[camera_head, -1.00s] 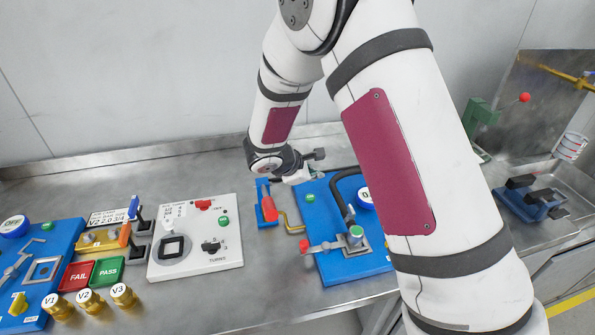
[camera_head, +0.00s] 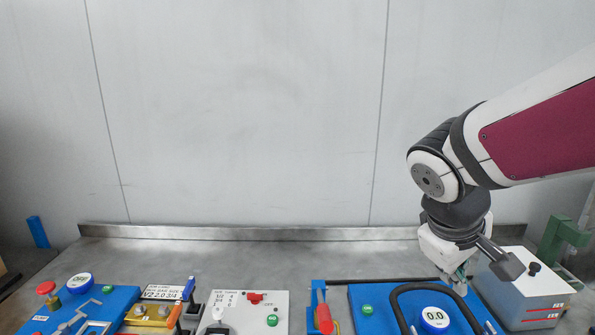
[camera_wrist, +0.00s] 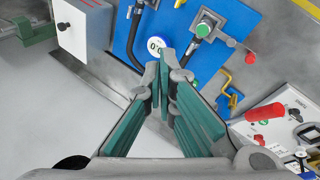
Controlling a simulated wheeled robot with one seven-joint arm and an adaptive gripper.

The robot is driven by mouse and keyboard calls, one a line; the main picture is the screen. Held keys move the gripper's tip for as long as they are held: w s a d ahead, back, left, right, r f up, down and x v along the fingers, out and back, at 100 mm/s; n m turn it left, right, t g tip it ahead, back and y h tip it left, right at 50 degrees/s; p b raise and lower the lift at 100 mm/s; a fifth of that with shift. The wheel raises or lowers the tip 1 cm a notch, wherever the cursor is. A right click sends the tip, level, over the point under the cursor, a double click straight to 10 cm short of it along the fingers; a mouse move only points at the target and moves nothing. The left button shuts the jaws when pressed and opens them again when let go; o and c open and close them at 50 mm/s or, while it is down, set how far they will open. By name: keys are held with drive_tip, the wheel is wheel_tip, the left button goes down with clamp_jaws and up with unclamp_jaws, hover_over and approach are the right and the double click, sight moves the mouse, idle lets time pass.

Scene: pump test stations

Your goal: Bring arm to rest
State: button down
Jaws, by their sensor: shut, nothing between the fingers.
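My arm reaches in from the right side of the head view, and its wrist hangs downward over the right part of the bench. My gripper (camera_wrist: 163,62) is shut and empty, its green-padded fingers together in the wrist view. In the head view my gripper (camera_head: 458,284) points down above the back right of the blue pump station (camera_head: 375,312). That blue station also shows beyond the fingertips in the wrist view (camera_wrist: 240,15). I cannot tell the exact gap between the fingertips and the station.
A grey-white box (camera_head: 520,290) stands right of the gripper, with a green bracket (camera_head: 562,240) behind it. A white control panel (camera_head: 250,305) and another blue station (camera_head: 105,305) lie left. The steel bench (camera_head: 230,258) is clear along the back wall.

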drive_tip(key=s+a+r+m+t+y, duration=0.1)
drive_tip(key=s+a+m+y, duration=0.1)
drive_tip(key=s, duration=0.4)
drive_tip(key=s+a+r+m+t+y, duration=0.1)
drive_tip(key=s+a+r+m+y, duration=0.1)
drive_tip(key=s, duration=0.4)
drive_tip(key=shift+s+a+r+m+y, duration=0.3)
drive_tip(key=shift+a, duration=0.45)
drive_tip(key=shift+d, duration=0.15)
idle(0.4)
